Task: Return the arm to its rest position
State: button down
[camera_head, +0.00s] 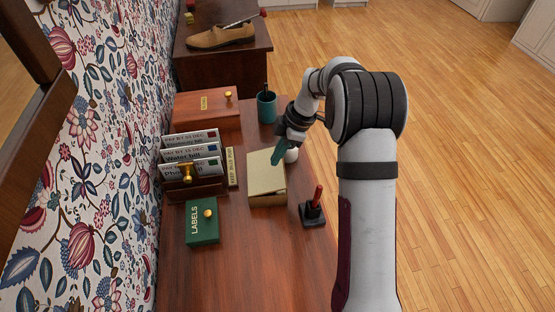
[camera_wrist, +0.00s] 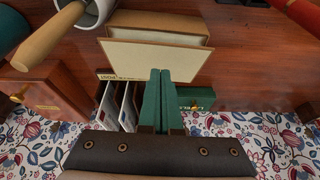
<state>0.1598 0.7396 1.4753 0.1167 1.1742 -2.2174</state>
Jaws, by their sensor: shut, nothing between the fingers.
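My gripper (camera_head: 277,160) is shut and empty, its green fingers pressed together. In the head view it hangs above the desk, over the far right part of a cream-topped box (camera_head: 266,186). In the wrist view the closed fingertips (camera_wrist: 158,74) lie in front of the cream box (camera_wrist: 150,58). Whether they touch it I cannot tell. My arm reaches out from the right side of the desk, bent at the elbow.
On the desk (camera_head: 255,255) stand a letter rack (camera_head: 195,188), a green labels box (camera_head: 202,222), a red-handled stamp (camera_head: 314,210), a teal cup (camera_head: 266,106) and a wooden box (camera_head: 207,109). A patterned wall (camera_head: 105,150) borders the left; open floor (camera_head: 460,130) lies right.

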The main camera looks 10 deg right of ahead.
jog(key=d, duration=1)
jog(key=s+a+r+m+h, duration=0.1)
jog(key=s+a+r+m, duration=0.45)
jog(key=s, duration=0.25)
jog(key=s+a+r+m, duration=0.4)
jog(key=s+r+m, duration=0.2)
jog(key=s+r, duration=0.15)
jog(key=s+a+f+m+h, duration=0.1)
jog(key=s+a+f+m, duration=0.1)
jog(key=s+m, duration=0.9)
jog(key=s+a, duration=0.1)
jog(key=s, duration=0.6)
jog(key=shift+s+a+g, duration=0.15)
jog(key=shift+s+g, duration=0.05)
jog(key=shift+g, duration=0.1)
